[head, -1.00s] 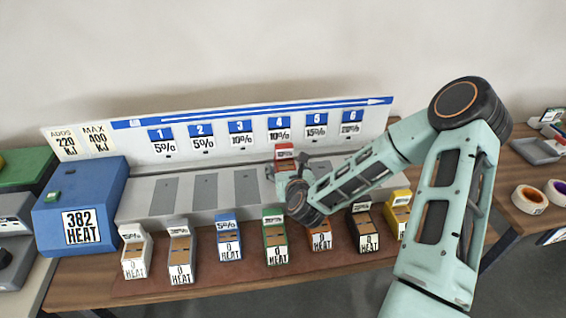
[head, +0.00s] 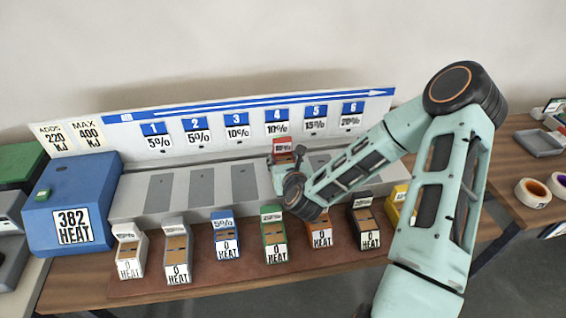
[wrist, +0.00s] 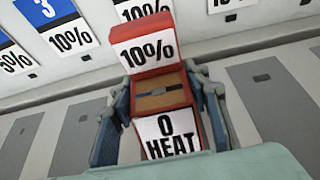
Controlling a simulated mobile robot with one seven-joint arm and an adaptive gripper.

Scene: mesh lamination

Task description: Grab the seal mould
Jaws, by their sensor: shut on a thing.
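My gripper (wrist: 160,105) is shut on a red mould (wrist: 164,55) with a white 10% label on its upright back and a 0 HEAT label on its front. Its blue-grey fingers press on both sides of the mould. In the head view the red mould (head: 283,146) shows at the end of my arm, in front of sign 4; my wrist hides its lower part and most of my gripper (head: 283,172). I cannot tell whether it rests on the grey panel or hangs just above it. No label reading "seal" can be read.
A grey panel (head: 140,206) with dark slots runs under numbered signs (head: 238,125). Several coloured moulds, including a green one (head: 274,238), stand on a brown mat (head: 205,277) in front. A blue heat box (head: 75,180) is at left. Tape rolls (head: 533,192) lie at right.

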